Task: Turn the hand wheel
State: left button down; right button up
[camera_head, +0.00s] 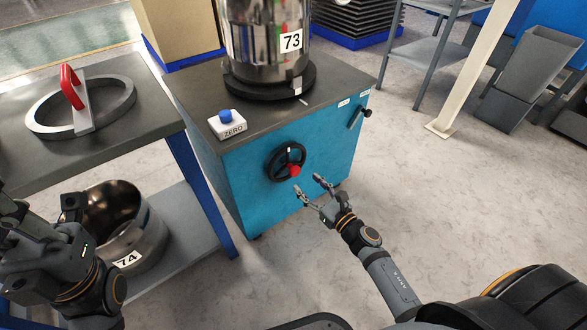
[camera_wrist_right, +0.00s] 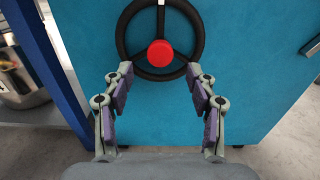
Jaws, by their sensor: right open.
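The black hand wheel (camera_head: 272,164) is mounted on the front of a blue cabinet (camera_head: 240,192) in the head view. It has spokes and a red knob, which faces the camera in the right wrist view (camera_wrist_right: 160,53). My right gripper (camera_head: 308,186) is open and empty, just in front of and to the lower right of the wheel. In the right wrist view its fingers (camera_wrist_right: 160,74) point at the lower part of the wheel rim; I cannot tell whether they touch it. My left gripper (camera_head: 72,205) is at the far left, and its jaws are unclear.
A shiny cylinder marked 73 (camera_head: 262,45) stands on the cabinet, beside a ZERO box with a blue button (camera_head: 227,120). A lever (camera_head: 358,118) sticks out at the cabinet's right. A left bench (camera_head: 150,105) holds a ring with a red handle (camera_head: 72,87).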

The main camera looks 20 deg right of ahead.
aim_at(297, 173)
jog(key=x, duration=0.7)
jog(key=shift+w, duration=0.15)
grip_shut()
